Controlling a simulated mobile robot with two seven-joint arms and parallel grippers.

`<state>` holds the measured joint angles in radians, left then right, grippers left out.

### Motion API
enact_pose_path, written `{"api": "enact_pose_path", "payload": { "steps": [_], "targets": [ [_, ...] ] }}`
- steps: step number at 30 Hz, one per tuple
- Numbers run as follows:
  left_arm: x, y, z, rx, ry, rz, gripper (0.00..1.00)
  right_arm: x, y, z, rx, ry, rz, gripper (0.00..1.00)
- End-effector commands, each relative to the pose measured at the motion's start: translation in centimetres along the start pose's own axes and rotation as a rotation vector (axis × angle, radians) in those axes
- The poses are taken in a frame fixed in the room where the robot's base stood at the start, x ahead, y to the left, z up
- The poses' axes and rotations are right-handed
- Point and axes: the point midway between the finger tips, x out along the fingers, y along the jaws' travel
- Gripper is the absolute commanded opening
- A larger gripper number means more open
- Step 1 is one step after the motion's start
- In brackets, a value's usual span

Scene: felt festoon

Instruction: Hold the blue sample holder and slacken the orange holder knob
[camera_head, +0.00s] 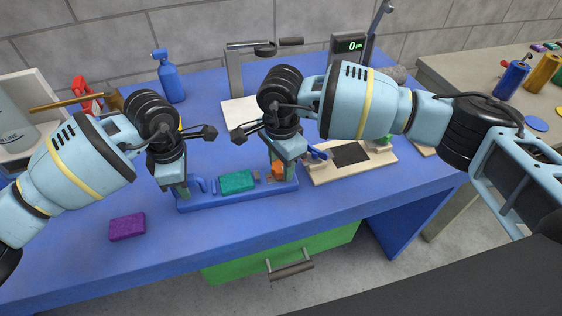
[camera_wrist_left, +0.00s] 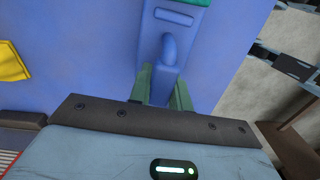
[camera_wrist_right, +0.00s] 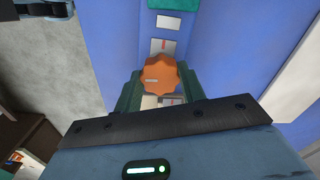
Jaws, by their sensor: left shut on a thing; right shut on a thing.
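The blue sample holder (camera_head: 238,200) lies along the front part of the blue table, with a teal block (camera_head: 237,181) in its middle. My left gripper (camera_head: 182,191) is at its left end; in the left wrist view its green fingers (camera_wrist_left: 163,88) are shut on the blue handle (camera_wrist_left: 169,52) of the holder. The orange holder knob (camera_head: 278,169) is at the right end. In the right wrist view the knob (camera_wrist_right: 158,77) is round and scalloped, with a pale mark. My right gripper (camera_wrist_right: 160,88) is shut on it from above, a finger on each side. The fingers partly hide the knob's sides.
A purple block (camera_head: 127,227) lies left of the holder near the front edge. A wooden board with a dark pad (camera_head: 350,154) is close on the right. A blue spray bottle (camera_head: 170,80) stands behind. A green drawer (camera_head: 280,252) is below the tabletop.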

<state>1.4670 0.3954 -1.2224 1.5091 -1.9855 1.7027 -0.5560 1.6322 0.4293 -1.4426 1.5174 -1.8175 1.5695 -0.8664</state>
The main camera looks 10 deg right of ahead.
Motion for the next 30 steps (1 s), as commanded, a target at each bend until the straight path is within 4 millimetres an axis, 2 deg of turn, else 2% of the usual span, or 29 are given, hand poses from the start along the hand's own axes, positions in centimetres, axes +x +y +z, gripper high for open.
{"api": "enact_pose_path", "payload": {
  "steps": [6, 7, 12, 23, 26, 30],
  "targets": [
    [0.0, 0.0, 0.0, 0.000, 0.001, 0.000, 0.00, -0.1, 0.0, 0.0, 0.001, 0.000, -0.001, 0.17],
    [0.0, 0.0, 0.0, 0.000, 0.001, 0.000, 0.00, -0.1, 0.0, 0.0, 0.001, 0.000, -0.001, 0.41],
    [0.0, 0.0, 0.0, 0.000, 0.001, 0.000, 0.00, -0.1, 0.0, 0.0, 0.001, 0.000, -0.001, 0.62],
    [0.0, 0.0, 0.0, 0.000, 0.000, 0.000, 0.00, -0.5, 0.0, 0.0, 0.001, 0.000, -0.001, 0.62],
    [0.0, 0.0, 0.0, 0.000, 0.000, 0.000, 0.00, -1.6, -0.1, 0.0, 0.001, 0.000, -0.003, 0.62],
    [0.0, 0.0, 0.0, 0.000, 0.000, 0.000, 0.00, -4.2, -0.1, 0.0, 0.002, 0.000, -0.004, 0.62]
  ]
}}
